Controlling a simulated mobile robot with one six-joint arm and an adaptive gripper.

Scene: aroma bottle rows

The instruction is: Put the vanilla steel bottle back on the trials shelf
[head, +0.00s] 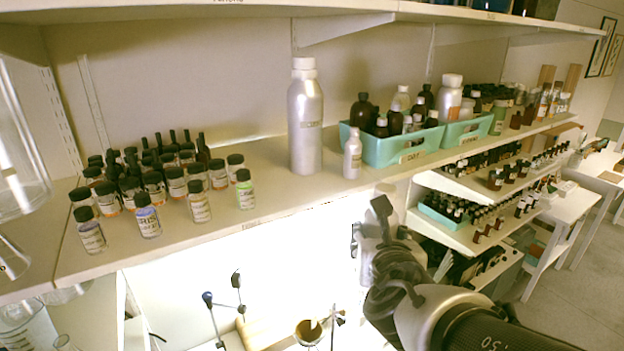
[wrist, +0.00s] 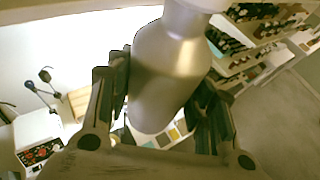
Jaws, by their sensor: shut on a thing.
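In the wrist view, my gripper (wrist: 164,82) is shut on a smooth steel bottle (wrist: 172,65), with one finger on each side of its body. No readable label shows on it there. In the head view, my gripper (head: 368,224) is just below the front edge of the long shelf (head: 270,205), right of centre. I cannot clearly make out the held bottle there. A tall steel bottle (head: 305,120) with a white cap and a small steel bottle (head: 352,154) stand on that shelf. Which shelf is the trials shelf cannot be read.
Rows of small dark-capped vials (head: 150,190) fill the shelf's left part. Teal bins (head: 400,150) with bottles stand right of the steel bottles. Bare shelf shows between the vials and the tall bottle. An upper shelf (head: 400,8) hangs above; lower bottle racks (head: 470,190) are at right.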

